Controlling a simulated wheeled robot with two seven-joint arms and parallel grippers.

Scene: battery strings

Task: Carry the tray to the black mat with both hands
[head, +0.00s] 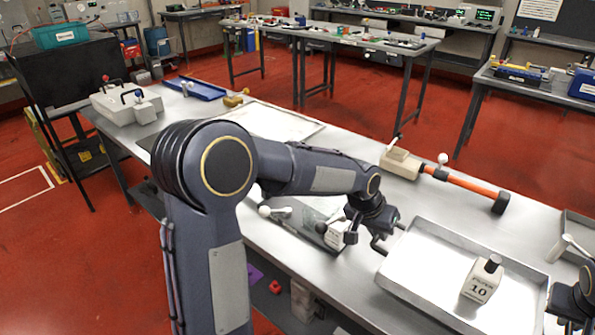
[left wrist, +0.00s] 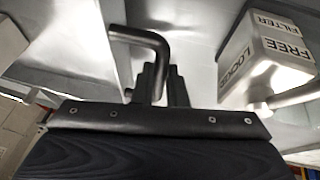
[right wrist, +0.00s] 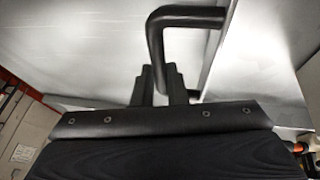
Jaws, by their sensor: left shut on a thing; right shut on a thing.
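The tray (head: 425,296) is a shallow silver metal tray at the lower right of the head view. A pale block marked 10 (head: 480,281) with a dark knob stands in it. My left gripper (head: 391,224) is shut on the tray's dark left handle, which also shows in the left wrist view (left wrist: 150,38). My right gripper (head: 570,298) is at the tray's right end, partly cut off. In the right wrist view its fingers are shut on the other dark handle (right wrist: 158,35).
A pale block with a lever and lettering (left wrist: 262,62) stands close to my left gripper. An orange-handled tool (head: 462,183) lies behind the tray. A white-framed panel (head: 275,122), a blue tray (head: 196,89) and a pale box (head: 128,103) lie farther along the bench.

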